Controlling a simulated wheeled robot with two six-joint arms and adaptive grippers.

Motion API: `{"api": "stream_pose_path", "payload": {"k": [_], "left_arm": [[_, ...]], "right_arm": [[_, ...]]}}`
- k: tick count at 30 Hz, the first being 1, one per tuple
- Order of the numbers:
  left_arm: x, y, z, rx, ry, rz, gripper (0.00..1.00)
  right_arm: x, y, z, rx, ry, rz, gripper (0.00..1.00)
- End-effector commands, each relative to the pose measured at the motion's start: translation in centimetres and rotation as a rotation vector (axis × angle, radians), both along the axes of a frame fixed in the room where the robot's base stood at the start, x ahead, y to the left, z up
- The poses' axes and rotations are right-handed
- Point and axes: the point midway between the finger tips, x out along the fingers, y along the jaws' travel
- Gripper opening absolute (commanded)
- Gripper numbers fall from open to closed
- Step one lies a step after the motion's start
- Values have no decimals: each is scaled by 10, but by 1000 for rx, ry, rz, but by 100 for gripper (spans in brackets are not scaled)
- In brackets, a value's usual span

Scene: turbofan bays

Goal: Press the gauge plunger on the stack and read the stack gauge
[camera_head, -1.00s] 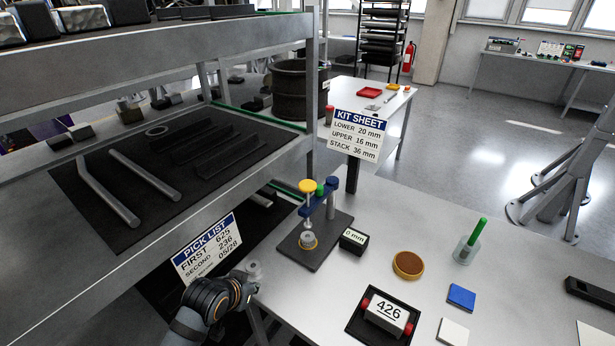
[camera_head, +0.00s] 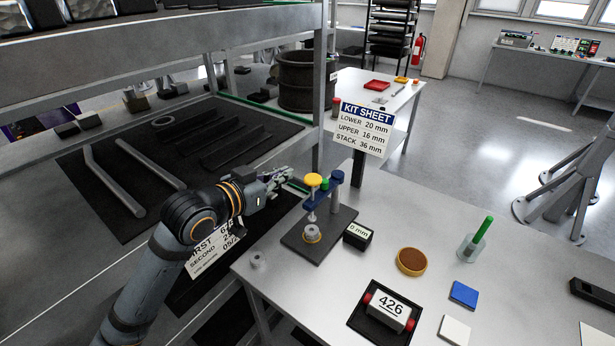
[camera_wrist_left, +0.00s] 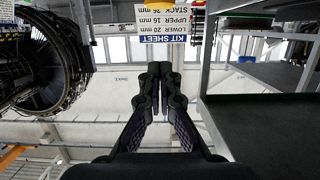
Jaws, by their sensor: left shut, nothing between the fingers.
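The gauge stand (camera_head: 320,240) is on the table, a dark base with a blue arm on a post. The gauge plunger has a yellow cap (camera_head: 313,180) on top, and a green knob (camera_head: 324,186) is beside it. A metal ring stack (camera_head: 312,233) sits on the base under the plunger. The gauge display box (camera_head: 358,236) to its right reads 0 mm. My left gripper (camera_head: 283,178) is shut and empty, left of the yellow cap and apart from it. Its shut fingers also show in the left wrist view (camera_wrist_left: 161,72). My right gripper is not in view.
The kit sheet (camera_head: 364,129) stands behind the gauge: lower 20, upper 16, stack 36 mm. My left arm partly covers the pick list (camera_head: 210,252). A shelf unit (camera_head: 318,110) is at left. A counter reading 426 (camera_head: 390,308) and a brown round dish (camera_head: 411,262) are at right.

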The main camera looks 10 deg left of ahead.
Motion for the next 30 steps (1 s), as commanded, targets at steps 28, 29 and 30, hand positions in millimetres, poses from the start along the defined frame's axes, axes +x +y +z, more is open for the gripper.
{"api": "stream_pose_path", "payload": {"k": [28,29,30], "left_arm": [[86,-36,-61,1,2,-1,0],[86,-36,-63,1,2,-1,0],[86,-36,-64,1,2,-1,0]], "right_arm": [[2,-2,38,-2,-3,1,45],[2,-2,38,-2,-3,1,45],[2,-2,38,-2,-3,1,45]]}}
